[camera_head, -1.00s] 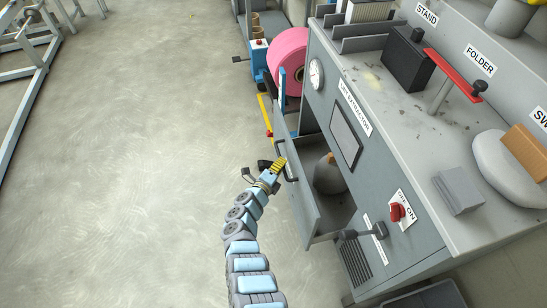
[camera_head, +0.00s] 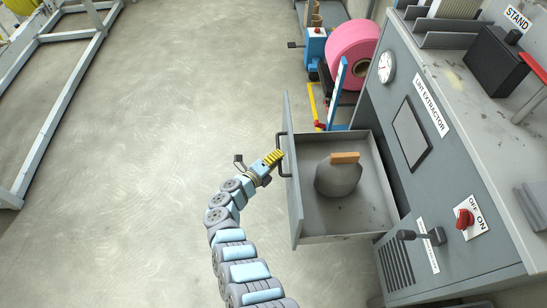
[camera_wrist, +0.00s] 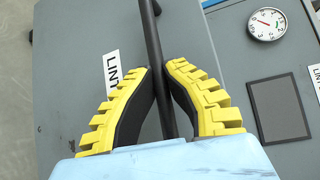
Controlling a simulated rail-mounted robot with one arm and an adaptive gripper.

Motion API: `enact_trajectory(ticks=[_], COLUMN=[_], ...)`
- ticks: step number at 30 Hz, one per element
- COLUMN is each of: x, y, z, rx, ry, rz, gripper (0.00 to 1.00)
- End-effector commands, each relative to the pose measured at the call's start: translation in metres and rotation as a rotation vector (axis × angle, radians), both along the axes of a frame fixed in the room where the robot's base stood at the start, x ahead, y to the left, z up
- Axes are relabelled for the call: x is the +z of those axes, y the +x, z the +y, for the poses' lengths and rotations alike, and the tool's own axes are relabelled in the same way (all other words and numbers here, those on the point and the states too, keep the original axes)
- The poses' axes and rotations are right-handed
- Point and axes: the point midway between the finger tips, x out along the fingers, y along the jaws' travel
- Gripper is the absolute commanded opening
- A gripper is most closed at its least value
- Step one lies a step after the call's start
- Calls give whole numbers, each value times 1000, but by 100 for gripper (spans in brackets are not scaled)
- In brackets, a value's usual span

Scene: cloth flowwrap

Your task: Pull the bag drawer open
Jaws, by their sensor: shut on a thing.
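The grey drawer (camera_head: 292,190) stands well out from the cabinet in the head view, its inside in plain sight. A dark grey rounded bag (camera_head: 338,178) with a tan block-shaped top lies inside it. A dark bar handle (camera_head: 282,158) is on the drawer's front; it also shows in the wrist view (camera_wrist: 153,45). My gripper (camera_head: 279,156) is at this handle. In the wrist view the yellow-ridged fingers (camera_wrist: 163,85) are closed around the bar. A partly hidden label starting "LINT" (camera_wrist: 113,72) is on the drawer front.
The grey cabinet (camera_head: 393,105) has a gauge, a dark panel, a red knob (camera_head: 464,219) and a lever (camera_head: 425,236). A pink roll (camera_head: 352,52) on a blue stand is behind the drawer. The floor left of my arm is clear up to a metal frame (camera_head: 62,90).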

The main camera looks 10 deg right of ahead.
Motion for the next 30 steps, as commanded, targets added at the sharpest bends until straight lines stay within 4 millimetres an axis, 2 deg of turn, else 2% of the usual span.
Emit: enact_trajectory(ticks=[1,13,15,17,30], x=[-5,-5,-5,-5,-2], y=[-1,-1,-1,-1,-3], z=[1,1,0,0,3], rx=[0,-1,-1,-2,-3], ry=[5,6,6,5,4], rz=[6,7,7,7,4], gripper=[0,0,27,41,41])
